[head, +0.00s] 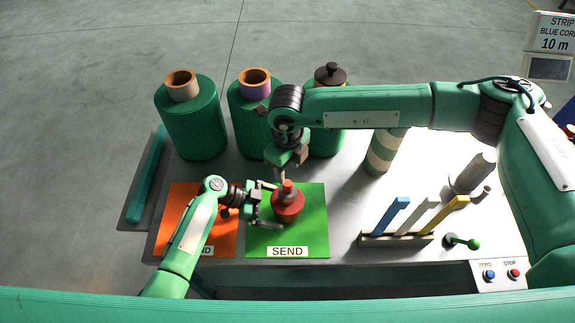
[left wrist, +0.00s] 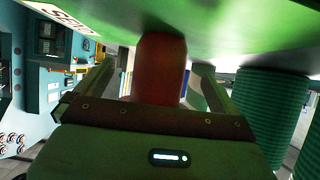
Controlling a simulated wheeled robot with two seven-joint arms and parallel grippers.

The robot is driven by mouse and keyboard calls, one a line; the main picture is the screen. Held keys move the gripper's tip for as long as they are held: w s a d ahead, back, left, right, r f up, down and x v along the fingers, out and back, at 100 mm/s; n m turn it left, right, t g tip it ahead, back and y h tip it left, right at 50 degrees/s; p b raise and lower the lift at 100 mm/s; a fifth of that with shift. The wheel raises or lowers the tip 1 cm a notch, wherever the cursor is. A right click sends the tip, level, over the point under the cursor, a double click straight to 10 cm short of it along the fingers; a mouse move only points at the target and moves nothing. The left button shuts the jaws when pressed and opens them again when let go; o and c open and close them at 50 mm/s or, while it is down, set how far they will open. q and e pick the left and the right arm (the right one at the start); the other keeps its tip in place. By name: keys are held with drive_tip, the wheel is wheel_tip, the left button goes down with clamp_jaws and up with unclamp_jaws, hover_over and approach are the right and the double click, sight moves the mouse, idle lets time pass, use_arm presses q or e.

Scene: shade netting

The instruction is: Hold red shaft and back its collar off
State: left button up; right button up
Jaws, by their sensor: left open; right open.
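The red shaft (head: 287,208) stands upright on the green SEND mat (head: 312,222). A narrower red part, which looks like its collar (head: 288,187), tops it; the seam between them is too small to make out. My left gripper (head: 268,208) is open beside the shaft, its fingers reaching in from the left. In the left wrist view the shaft (left wrist: 160,70) stands between the two spread fingers (left wrist: 157,85), with no clear contact. My right gripper (head: 282,177) is open and points down just above the collar, partly hiding its top.
An orange mat (head: 175,205) lies left, partly under my left arm. Green net rolls (head: 192,125) stand along the back. White table is clear between mat and rack.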

sight(284, 210)
use_arm(q)
drive_tip(key=shift+x, duration=1.55)
drive_tip(key=shift+d, duration=0.1)
drive_tip(key=shift+f, duration=0.1)
use_arm(e)
drive_tip(key=shift+a, duration=0.1)
use_arm(q)
drive_tip(key=shift+s, duration=0.1)
drive_tip(key=c, duration=1.6)
drive_tip(key=shift+f, duration=0.1)
